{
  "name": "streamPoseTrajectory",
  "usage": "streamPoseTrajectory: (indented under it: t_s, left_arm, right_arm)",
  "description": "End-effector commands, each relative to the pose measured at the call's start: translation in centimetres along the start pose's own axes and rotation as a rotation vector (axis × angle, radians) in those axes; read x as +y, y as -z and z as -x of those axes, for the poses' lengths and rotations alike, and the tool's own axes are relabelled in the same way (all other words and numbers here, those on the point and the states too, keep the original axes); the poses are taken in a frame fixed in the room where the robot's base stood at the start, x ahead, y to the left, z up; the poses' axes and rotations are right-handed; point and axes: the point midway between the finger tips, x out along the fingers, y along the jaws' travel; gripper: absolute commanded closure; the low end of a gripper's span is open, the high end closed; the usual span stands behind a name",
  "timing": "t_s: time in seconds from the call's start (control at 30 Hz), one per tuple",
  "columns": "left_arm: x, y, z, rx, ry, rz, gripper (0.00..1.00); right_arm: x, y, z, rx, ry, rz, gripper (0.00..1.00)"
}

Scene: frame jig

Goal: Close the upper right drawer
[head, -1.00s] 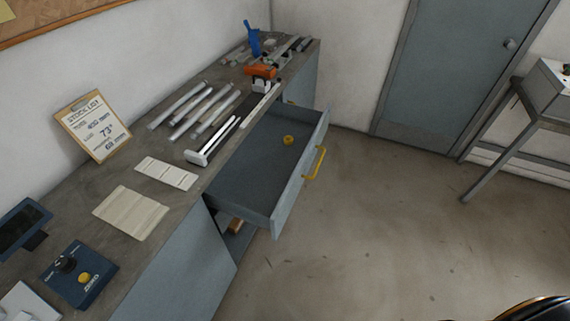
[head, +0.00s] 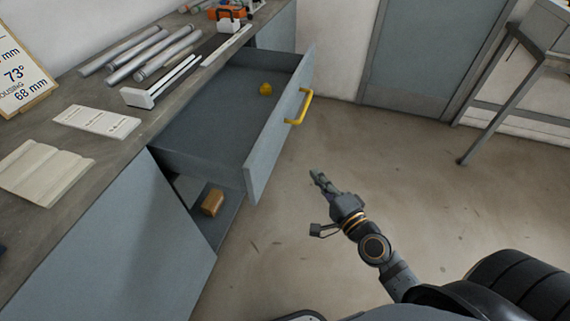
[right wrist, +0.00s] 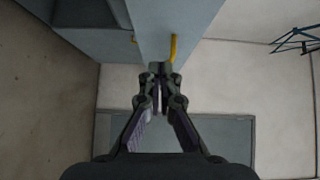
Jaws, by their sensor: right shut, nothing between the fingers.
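The upper right drawer (head: 262,160) is pulled far out of the grey cabinet. Its front carries a yellow handle (head: 299,108), and a small yellow round object (head: 265,89) lies inside. My right gripper (head: 316,176) is shut and empty, in front of the drawer and to the right of its front panel, apart from it in the head view. In the right wrist view, the shut fingertips (right wrist: 160,72) show near the drawer front (right wrist: 165,30) and the yellow handle (right wrist: 173,48); I cannot tell the gap. My left gripper is not in view.
The worktop holds metal tubes (head: 140,55), pale panels (head: 45,172) and a clipboard (head: 22,75). Below the drawer, an open space holds a brown block (head: 212,202). A grey stand (head: 512,65) is at the right. Floor around my right arm is clear.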

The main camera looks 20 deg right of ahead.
Motion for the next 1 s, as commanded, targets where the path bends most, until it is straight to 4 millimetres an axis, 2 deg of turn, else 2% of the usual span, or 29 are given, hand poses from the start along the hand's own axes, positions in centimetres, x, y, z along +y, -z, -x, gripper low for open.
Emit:
streamPoseTrajectory:
  t_s: [0.1, 0.27, 0.4, 0.73, 1.0]
  left_arm:
    - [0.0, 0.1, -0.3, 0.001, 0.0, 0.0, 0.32]
    - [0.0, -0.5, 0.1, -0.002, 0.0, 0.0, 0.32]
    - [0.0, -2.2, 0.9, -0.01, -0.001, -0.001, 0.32]
    - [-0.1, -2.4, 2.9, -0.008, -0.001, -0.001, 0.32]
    - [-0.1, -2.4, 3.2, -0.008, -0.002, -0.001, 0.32]
  right_arm:
    - [-1.0, -0.3, 0.1, -0.005, 0.024, -0.031, 1.0]
    - [-1.4, -0.2, -0.6, -0.003, 0.025, -0.03, 1.0]
    - [-1.8, -0.2, -2.8, -0.002, 0.028, -0.033, 1.0]
    - [-1.7, -0.3, -10.0, -0.004, 0.025, -0.03, 1.0]
    - [-1.5, -2.8, -12.5, -0.004, 0.024, -0.029, 1.0]
